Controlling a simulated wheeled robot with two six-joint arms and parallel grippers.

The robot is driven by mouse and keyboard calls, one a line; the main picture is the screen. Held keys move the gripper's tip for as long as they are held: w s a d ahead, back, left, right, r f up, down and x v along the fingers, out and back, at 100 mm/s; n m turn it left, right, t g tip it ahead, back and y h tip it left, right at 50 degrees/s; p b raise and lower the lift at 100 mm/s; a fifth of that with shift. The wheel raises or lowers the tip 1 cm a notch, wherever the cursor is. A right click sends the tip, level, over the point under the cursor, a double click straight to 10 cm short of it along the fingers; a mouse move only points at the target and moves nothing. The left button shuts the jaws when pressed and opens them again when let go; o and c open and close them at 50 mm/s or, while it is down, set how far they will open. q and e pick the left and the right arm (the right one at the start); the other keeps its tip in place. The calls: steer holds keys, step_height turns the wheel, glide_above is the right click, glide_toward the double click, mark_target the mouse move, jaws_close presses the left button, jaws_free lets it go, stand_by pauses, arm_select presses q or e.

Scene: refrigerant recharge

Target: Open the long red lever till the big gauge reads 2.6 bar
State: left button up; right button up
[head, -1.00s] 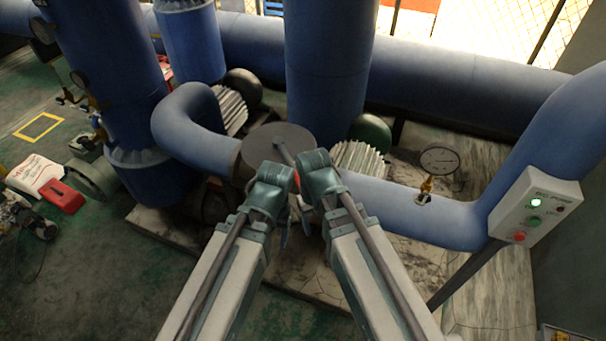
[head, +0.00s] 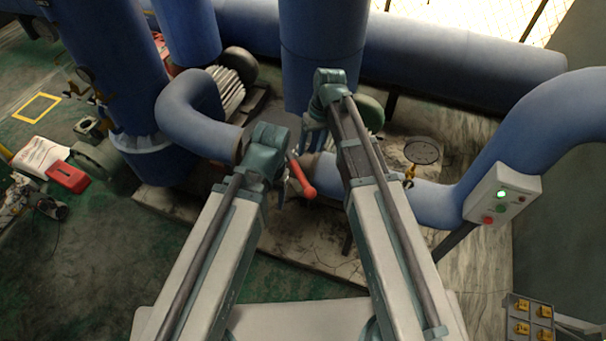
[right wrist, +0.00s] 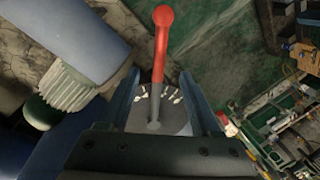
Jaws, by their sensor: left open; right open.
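The long red lever (head: 301,180) shows in the head view between my two arms, its red end pointing toward me. In the right wrist view the lever (right wrist: 160,50) runs up from a round pale plate (right wrist: 172,118) with scale marks. My right gripper (right wrist: 159,78) is open, with a finger on each side of the lever; contact cannot be told. In the head view my right gripper (head: 310,130) is beyond the red end. My left gripper (head: 276,178) is open, left of the lever, its fingers mostly hidden. The big gauge (head: 422,150) stands on the blue pipe; its reading is illegible.
A control box (head: 502,194) with a lit green light is at the right. Blue pipes (head: 460,65) and a blue column (head: 322,50) stand behind. A red box (head: 67,176) lies at the left. A tray with yellow items (head: 528,322) is at the lower right.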

mark_target(303, 176)
steer(key=f+b, duration=0.4)
steer(key=a+f+b, duration=0.1)
steer(key=f+b, duration=0.3)
steer(key=s+a+f+b, duration=0.1)
steer(key=f+b, duration=0.3)
steer(key=f, duration=0.1)
steer(key=shift+a+b, duration=0.2)
steer(key=shift+b, duration=0.15)
steer(key=shift+c, duration=0.2)
jaws_close()
stand_by(0.8)
